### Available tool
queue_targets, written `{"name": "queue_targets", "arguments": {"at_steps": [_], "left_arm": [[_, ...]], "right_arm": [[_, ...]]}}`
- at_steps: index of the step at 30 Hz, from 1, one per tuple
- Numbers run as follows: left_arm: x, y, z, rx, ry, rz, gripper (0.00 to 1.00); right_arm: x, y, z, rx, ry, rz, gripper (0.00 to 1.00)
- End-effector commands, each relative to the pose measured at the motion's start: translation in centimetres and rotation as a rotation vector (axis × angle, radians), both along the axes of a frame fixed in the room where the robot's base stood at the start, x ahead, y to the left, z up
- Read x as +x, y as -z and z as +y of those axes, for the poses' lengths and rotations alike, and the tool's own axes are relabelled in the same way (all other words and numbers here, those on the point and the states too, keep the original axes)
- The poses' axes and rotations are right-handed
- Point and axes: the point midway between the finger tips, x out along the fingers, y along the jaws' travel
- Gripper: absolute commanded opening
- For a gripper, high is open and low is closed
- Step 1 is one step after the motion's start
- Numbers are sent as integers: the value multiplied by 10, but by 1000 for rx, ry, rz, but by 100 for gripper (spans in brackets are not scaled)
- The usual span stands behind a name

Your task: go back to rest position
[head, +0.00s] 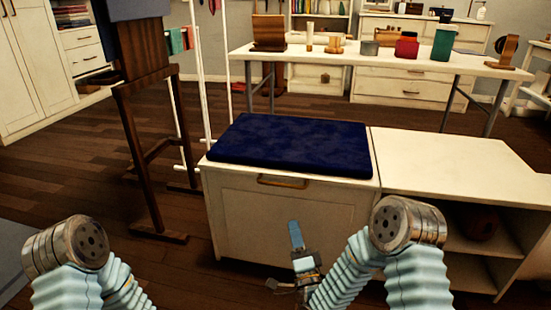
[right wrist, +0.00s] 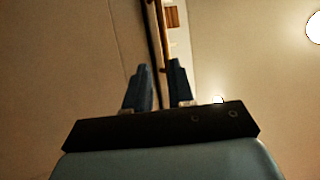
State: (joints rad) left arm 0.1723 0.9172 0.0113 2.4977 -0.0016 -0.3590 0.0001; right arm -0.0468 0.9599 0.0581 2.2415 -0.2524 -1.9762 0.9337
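My right gripper (head: 296,236) hangs low in front of the white cabinet, with its blue fingers pointing up in the head view. In the right wrist view its two dark blue fingers (right wrist: 160,68) stand apart with a gap and nothing held between them. My left arm shows at the lower left of the head view, folded, but its gripper is out of frame.
A lower white shelf unit (head: 455,165) adjoins the cabinet at right. Behind stands a long white table (head: 350,57) with boxes and jars. A dark wooden stand (head: 150,150) and a white drying rack (head: 202,85) stand at left. Wooden floor (head: 60,165) is open at far left.

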Motion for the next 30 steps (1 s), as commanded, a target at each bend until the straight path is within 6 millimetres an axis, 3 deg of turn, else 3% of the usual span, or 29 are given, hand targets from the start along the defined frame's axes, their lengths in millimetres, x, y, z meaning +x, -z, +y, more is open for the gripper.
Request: {"name": "queue_targets", "arguments": {"at_steps": [2, 4, 8, 9, 12, 15, 18, 21, 22, 30], "left_arm": [[0, 0, 0, 0, 0, 0, 40], [0, 0, 0, 0, 0, 0, 40], [0, 0, 0, 0, 0, 0, 40], [0, 0, 0, 0, 0, 0, 40], [0, 0, 0, 0, 0, 0, 40], [0, 0, 0, 0, 0, 0, 40], [0, 0, 0, 0, 0, 0, 40], [0, 0, 0, 0, 0, 0, 40], [0, -14, 0, 0, -1, 1, 40], [-3, -103, -3, -3, 9, 5, 40]], "right_arm": [[3, 16, -1, -58, 7, 70, 23], [5, 46, -2, -165, 10, 195, 23], [-14, 136, -10, -473, -45, 554, 23], [-29, 166, -14, -571, -89, 672, 23], [-78, 224, -22, -772, -233, 922, 23], [-132, 261, -28, -910, -405, 1110, 23], [-187, 282, -32, -1000, -596, 1255, 23], [-242, 290, -35, -1054, -806, 1367, 23], [-247, 275, -34, -1060, -832, 1372, 23], [-246, 187, -31, -1063, -828, 1364, 23]]}}
